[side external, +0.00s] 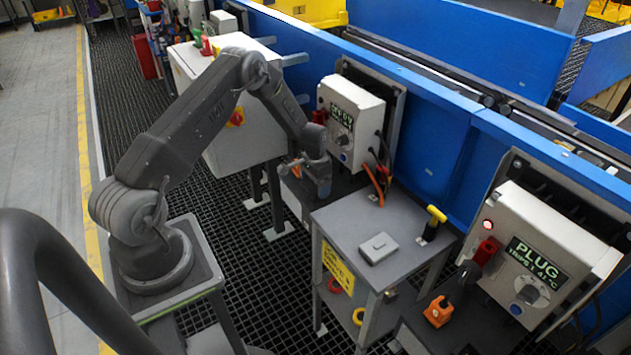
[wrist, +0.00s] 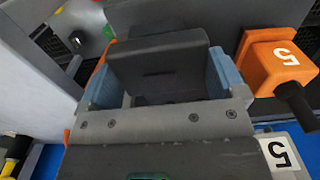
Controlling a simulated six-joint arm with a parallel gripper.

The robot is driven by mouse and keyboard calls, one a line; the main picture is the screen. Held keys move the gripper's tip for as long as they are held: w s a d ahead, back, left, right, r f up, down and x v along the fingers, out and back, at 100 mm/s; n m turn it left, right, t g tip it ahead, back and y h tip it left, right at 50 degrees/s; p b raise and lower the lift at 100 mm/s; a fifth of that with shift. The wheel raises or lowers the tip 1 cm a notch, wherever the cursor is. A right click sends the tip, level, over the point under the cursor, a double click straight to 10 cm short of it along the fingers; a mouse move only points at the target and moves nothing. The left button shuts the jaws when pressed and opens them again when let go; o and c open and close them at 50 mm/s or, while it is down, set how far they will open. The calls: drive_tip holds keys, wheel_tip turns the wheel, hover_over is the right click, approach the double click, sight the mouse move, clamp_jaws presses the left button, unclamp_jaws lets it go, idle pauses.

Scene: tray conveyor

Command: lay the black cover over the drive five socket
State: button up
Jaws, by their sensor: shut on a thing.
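In the wrist view, my gripper (wrist: 158,88) is shut on a dark block-like piece, the black cover (wrist: 160,70), held between its two blue fingers. In the side view my gripper (side external: 320,182) points down in front of the left drive box (side external: 362,103); the cover is hard to make out there. An orange plug marked 5 (wrist: 277,62), with a black stem, lies to the right of the cover in the wrist view, apart from it. A white label reading 5 (wrist: 281,154) shows at lower right. The drive five socket is not clearly visible; the gripper and cover block much of the view.
A grey stand (side external: 340,222) with a small light-grey box (side external: 378,248) and a yellow T-handle (side external: 436,215) is right of my gripper. Farther right are another drive box (side external: 545,245), displaying PLUG, and an orange plug (side external: 438,312). A blue conveyor wall (side external: 430,100) runs behind.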

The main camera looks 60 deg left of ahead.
drive_tip(key=o, duration=0.6)
drive_tip(key=shift+f, duration=0.1)
drive_tip(key=shift+o, duration=0.2)
drive_tip(key=s+d+r+t, duration=0.1)
drive_tip(key=d+r, duration=0.2)
drive_tip(key=r, duration=0.9)
drive_tip(key=d+r, duration=0.3)
drive_tip(key=r, duration=0.9)
drive_tip(key=s+d+r+t, duration=0.2)
drive_tip(key=s+d+r, duration=0.55)
drive_tip(key=r, duration=0.25)
drive_tip(key=s+d+r+t, duration=0.1)
drive_tip(key=s+d+r, duration=0.1)
drive_tip(key=s+d, duration=0.3)
drive_tip(key=s+d+r+t, duration=0.1)
drive_tip(key=s+d, duration=0.5)
drive_tip(key=s, duration=0.6)
drive_tip(key=shift+s+r+t, duration=0.3)
drive_tip(key=shift+r, duration=0.5)
